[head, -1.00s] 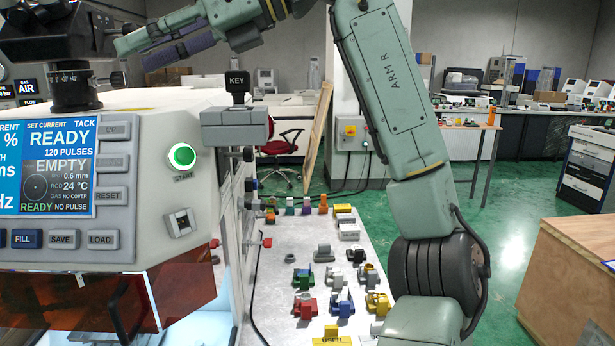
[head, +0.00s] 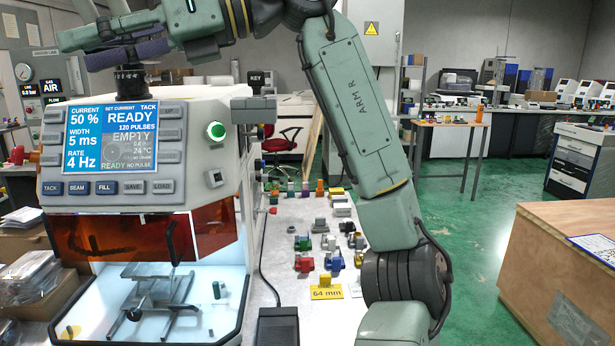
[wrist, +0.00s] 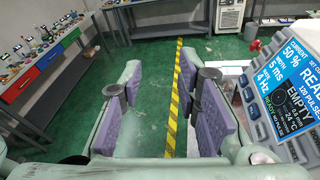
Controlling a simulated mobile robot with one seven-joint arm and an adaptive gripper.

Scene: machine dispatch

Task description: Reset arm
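My arm (head: 357,110) rises from the lower right of the head view and bends left across the top. My gripper (head: 95,50) is at the upper left, in front of the microscope on top of the machine. In the wrist view my gripper (wrist: 165,112) has its two purple-padded fingers spread apart. Only floor with a yellow-black stripe shows between them, so it is open and empty. The machine (head: 195,105) has a lit screen (head: 112,137) reading READY and EMPTY, and a green-lit START button (head: 216,131).
Small coloured parts (head: 333,262) stand on the bench right of the machine, by a yellow 64 mm sign (head: 325,292). A wooden crate (head: 560,255) is at the right. In the wrist view a bench with coloured drawers (wrist: 48,60) stands at the left. Green floor (head: 470,235) is free.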

